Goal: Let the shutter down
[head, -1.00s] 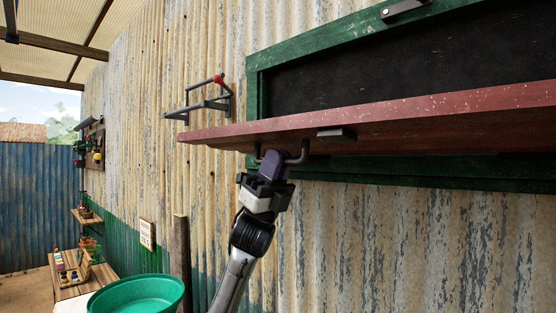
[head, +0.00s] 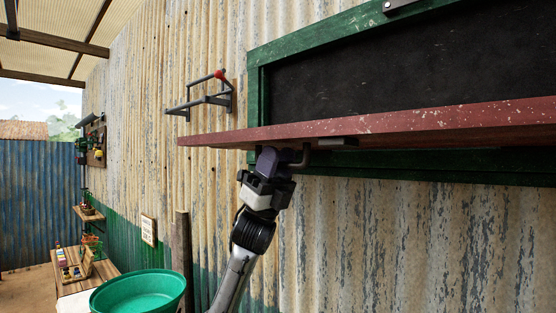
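The shutter (head: 400,123) is a red board standing out nearly level from the green-framed dark opening (head: 400,65) in the corrugated wall. A grey bar handle (head: 309,156) hangs under its left part. My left gripper (head: 281,158) is at this handle, just under the board. Its fingers are partly hidden by the handle and board, and it looks closed around the bar. A grey bracket with a red knob (head: 220,74) is on the wall left of the opening. My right gripper is not in view.
A green basin (head: 138,293) stands low at the left, beside a wooden post (head: 183,250). A small wooden table (head: 78,278) with goods is behind it. A framed sign (head: 148,230) is on the wall.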

